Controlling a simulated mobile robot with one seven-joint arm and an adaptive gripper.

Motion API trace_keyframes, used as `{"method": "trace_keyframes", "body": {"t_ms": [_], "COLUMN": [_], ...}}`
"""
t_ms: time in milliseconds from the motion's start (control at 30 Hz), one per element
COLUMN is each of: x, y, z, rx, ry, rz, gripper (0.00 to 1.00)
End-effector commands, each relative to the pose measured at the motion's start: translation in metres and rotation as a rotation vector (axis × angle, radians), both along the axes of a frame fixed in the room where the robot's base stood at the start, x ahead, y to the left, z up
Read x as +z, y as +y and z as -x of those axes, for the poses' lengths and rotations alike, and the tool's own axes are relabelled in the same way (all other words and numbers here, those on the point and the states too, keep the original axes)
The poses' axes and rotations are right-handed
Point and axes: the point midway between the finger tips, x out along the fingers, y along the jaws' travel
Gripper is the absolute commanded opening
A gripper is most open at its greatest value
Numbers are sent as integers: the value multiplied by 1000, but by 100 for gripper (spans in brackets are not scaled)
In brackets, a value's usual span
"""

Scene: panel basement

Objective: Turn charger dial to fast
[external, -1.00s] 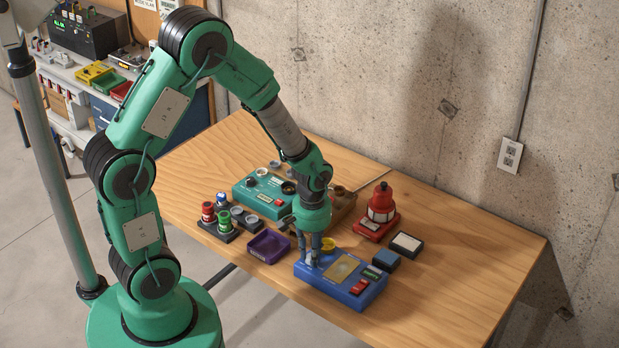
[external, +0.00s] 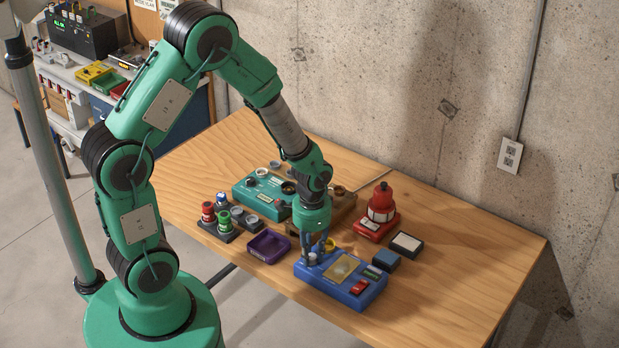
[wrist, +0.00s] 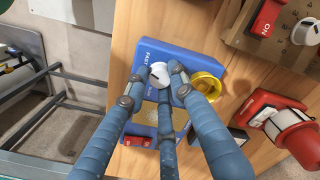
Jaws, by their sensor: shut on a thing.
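The blue charger box (external: 322,286) sits near the table's front edge, with a gold panel (external: 342,268) on its top. In the wrist view the blue top (wrist: 190,61) carries the word FAST near one corner. The pale round dial (wrist: 160,71) is beside that label, and a small part of it shows in the external view (external: 312,257). A pale mark shows on the dial, but its exact setting is unclear. My gripper (wrist: 160,80) points down with its fingers around the dial and is shut on it. The fingers hide part of the dial and panel.
A yellow ring-shaped part (wrist: 207,86) is close beside my fingers. The table's right side is clear.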

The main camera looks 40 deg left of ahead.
Motion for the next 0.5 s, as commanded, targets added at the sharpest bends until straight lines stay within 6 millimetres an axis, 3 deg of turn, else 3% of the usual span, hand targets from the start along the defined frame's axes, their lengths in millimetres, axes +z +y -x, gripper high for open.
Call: {"method": "trace_keyframes", "body": {"t_ms": [500], "x": [3], "y": [-3], "z": [-6], "rx": [-152], "ry": [-12], "rz": [3], "gripper": [0]}}
